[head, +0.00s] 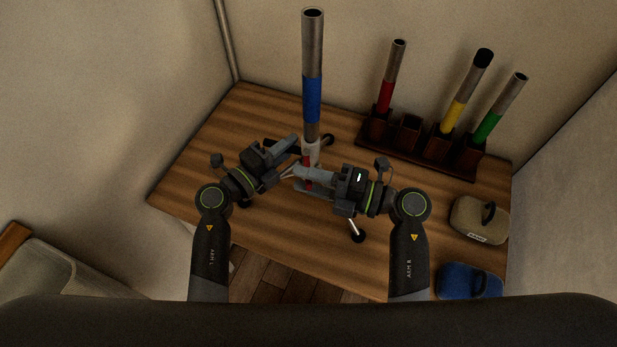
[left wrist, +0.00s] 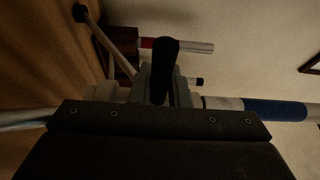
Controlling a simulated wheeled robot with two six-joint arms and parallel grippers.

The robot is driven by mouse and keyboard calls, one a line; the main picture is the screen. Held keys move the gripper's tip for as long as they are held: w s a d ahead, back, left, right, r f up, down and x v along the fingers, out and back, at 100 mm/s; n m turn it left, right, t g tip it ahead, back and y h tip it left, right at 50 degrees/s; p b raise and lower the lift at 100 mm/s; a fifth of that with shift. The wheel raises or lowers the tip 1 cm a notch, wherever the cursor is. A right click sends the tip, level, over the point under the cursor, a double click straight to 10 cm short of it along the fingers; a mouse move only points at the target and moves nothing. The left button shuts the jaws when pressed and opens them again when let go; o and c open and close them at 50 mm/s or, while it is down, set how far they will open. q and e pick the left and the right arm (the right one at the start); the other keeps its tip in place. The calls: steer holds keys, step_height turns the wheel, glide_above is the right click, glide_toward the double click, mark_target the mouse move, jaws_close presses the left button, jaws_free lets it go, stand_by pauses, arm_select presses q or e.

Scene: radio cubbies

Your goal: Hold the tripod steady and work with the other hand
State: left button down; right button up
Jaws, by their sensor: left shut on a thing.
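The tripod (head: 313,155) stands on the wooden table with its dark-footed legs spread and a pale collar at the top. A grey tube with a blue band (head: 312,100) rises upright from the collar; it also shows at the right of the left wrist view (left wrist: 275,109). My left gripper (head: 299,143) is shut on the tripod near the collar, from the left.
A dark rack (head: 420,152) at the back right holds tubes banded red (head: 386,97), yellow (head: 458,112) and green (head: 488,127); one slot is empty. A tan bag (head: 480,220) and a blue bag (head: 468,281) lie at the right. Walls stand close behind the table.

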steer(key=shift+c, duration=0.2)
jaws_close()
steer(key=shift+d+g, duration=0.1)
steer(key=shift+g, duration=0.2)
steer(key=d+n+g, duration=0.1)
steer(key=n+g, duration=0.2)
steer(key=g, duration=0.1)
steer(key=w+d+n+g, duration=0.1)
steer(key=n+g, duration=0.2)
steer(key=g, duration=0.1)
steer(key=w+d+n+g+h, duration=0.1)
steer(key=n+g, duration=0.1)
steer(key=g, duration=0.2)
steer(key=shift+d+n+g, duration=0.3)
steer(key=shift+n+g, duration=0.1)
steer(key=shift+g, duration=0.3)
